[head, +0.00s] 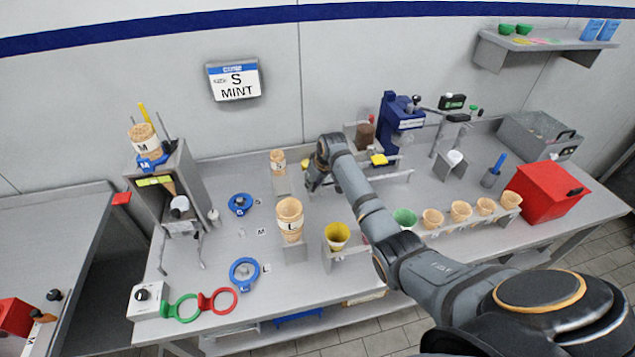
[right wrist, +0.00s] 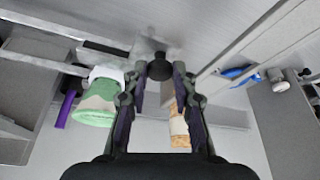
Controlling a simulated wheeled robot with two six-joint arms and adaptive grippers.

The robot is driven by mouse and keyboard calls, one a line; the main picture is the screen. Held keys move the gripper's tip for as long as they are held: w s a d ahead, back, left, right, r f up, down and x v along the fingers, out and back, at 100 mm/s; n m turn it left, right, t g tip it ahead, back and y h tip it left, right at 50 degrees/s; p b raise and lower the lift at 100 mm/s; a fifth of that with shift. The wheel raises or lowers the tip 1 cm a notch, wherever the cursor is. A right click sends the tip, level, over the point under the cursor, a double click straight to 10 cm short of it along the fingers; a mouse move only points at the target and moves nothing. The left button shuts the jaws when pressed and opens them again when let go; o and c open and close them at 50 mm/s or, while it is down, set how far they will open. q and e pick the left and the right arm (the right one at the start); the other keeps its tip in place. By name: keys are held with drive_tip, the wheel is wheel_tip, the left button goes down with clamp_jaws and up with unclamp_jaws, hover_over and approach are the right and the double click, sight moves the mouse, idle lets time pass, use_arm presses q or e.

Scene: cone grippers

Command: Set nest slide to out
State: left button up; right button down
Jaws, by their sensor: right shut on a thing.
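My right gripper (head: 318,182) reaches in over the middle of the bench, to the right of the cone stack marked S (head: 278,160). In the right wrist view, its fingers are shut on a black round knob (right wrist: 160,69), which appears to be the nest slide's handle. In the head view the gripper hides this knob, and I cannot tell how far the slide is out. My left gripper is not in view.
The cone stack marked L (head: 290,212) and a yellow cone (head: 337,235) stand in front of the gripper. A blue machine (head: 395,120) stands behind my right arm. A rack of cones (head: 460,212) and a red box (head: 540,192) are to the right.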

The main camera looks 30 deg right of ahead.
drive_tip(key=c, duration=1.4)
unclamp_jaws()
drive_tip(key=shift+w+a, duration=0.1)
drive_tip(key=shift+a, duration=0.1)
drive_tip(key=o, duration=0.3)
drive_tip(key=shift+w+a+f, duration=0.1)
drive_tip(key=shift+w, duration=0.05)
drive_tip(key=shift+o, duration=0.2)
drive_tip(key=v, duration=1.2)
